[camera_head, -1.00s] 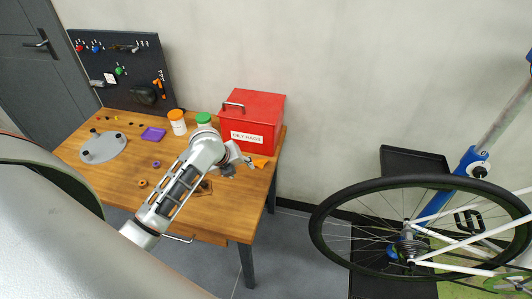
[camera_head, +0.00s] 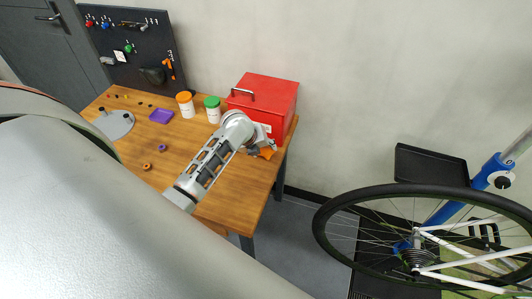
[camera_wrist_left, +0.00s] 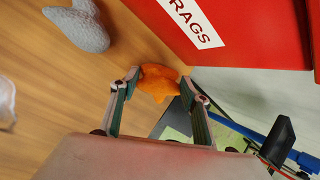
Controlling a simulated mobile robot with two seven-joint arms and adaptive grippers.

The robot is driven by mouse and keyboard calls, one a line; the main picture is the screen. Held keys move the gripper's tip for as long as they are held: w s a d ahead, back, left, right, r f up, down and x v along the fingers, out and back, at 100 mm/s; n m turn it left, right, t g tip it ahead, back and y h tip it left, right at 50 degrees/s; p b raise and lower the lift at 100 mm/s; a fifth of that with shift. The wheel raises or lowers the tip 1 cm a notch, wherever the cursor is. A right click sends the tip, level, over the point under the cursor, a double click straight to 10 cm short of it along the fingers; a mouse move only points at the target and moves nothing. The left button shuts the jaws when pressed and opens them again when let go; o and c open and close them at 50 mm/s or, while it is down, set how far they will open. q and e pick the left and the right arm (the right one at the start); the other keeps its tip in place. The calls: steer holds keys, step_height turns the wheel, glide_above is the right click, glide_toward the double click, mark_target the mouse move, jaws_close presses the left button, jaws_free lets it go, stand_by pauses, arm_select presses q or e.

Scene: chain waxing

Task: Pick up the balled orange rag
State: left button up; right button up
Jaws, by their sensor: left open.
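The balled orange rag (camera_head: 267,153) lies on the wooden table near its right edge, in front of the red box. My left gripper (camera_head: 262,151) is right at it and partly hides it in the head view. In the left wrist view the orange rag (camera_wrist_left: 158,84) sits between the tips of the two open fingers of my left gripper (camera_wrist_left: 160,77). The fingers stand on either side of it; whether they touch it I cannot tell. My right gripper is not in view.
The red box (camera_head: 270,92), labelled for rags, stands close behind. A grey lump (camera_wrist_left: 82,28) lies on the table nearby. White jars with an orange lid (camera_head: 186,104) and a green lid (camera_head: 213,108) stand left of the box. A bicycle wheel (camera_head: 322,215) is at the right.

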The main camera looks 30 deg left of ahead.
mark_target(264, 149)
arm_select(q)
steer(key=shift+w+f, duration=0.2)
steer(key=shift+f, duration=0.1)
steer(key=shift+c, duration=0.4)
steer(key=c, duration=0.6)
steer(key=shift+c, duration=0.2)
steer(key=shift+r, duration=0.15)
step_height(264, 149, up, 20)
